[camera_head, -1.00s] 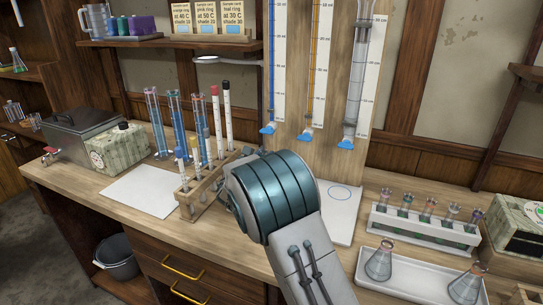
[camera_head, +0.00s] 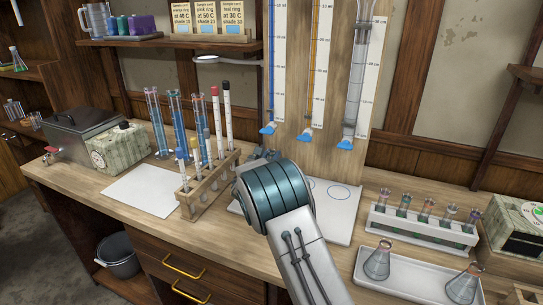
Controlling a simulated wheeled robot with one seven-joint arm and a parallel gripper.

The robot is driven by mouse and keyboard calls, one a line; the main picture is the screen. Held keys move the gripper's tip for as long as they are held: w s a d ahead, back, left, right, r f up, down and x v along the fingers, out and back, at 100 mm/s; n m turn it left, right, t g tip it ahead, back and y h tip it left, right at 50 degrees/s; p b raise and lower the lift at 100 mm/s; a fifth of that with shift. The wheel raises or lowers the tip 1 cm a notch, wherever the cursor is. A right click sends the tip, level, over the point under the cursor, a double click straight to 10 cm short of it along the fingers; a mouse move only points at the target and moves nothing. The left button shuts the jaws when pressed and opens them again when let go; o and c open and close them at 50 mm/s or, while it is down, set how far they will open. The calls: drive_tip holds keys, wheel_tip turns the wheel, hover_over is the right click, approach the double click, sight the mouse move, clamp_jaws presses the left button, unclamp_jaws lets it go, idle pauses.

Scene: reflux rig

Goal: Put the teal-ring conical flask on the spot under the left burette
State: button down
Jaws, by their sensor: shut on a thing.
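My gripper (camera_head: 264,153) is mostly hidden behind my own arm; only small grey parts show, over the back of the white board under the burettes. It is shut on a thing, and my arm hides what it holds. No teal-ring conical flask is plainly visible. The left burette has a blue tap (camera_head: 268,128), and the spot under it is hidden by my arm. The white board (camera_head: 345,229) shows a marked circle at right and part of another beside my arm.
A white tray (camera_head: 400,290) at right holds two conical flasks, with ring colours hard to tell. A rack of vials (camera_head: 420,229) stands behind it. A wooden test-tube rack (camera_head: 205,190) stands close left of my arm. A white sheet (camera_head: 140,190) lies clear farther left.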

drive_tip(key=shift+f, duration=0.1)
drive_tip(key=c, duration=1.2)
unclamp_jaws()
drive_tip(key=shift+o, duration=0.2)
drive_tip(key=shift+r, duration=0.2)
drive_tip(key=b+v, duration=0.1)
drive_tip(key=v, duration=1.1)
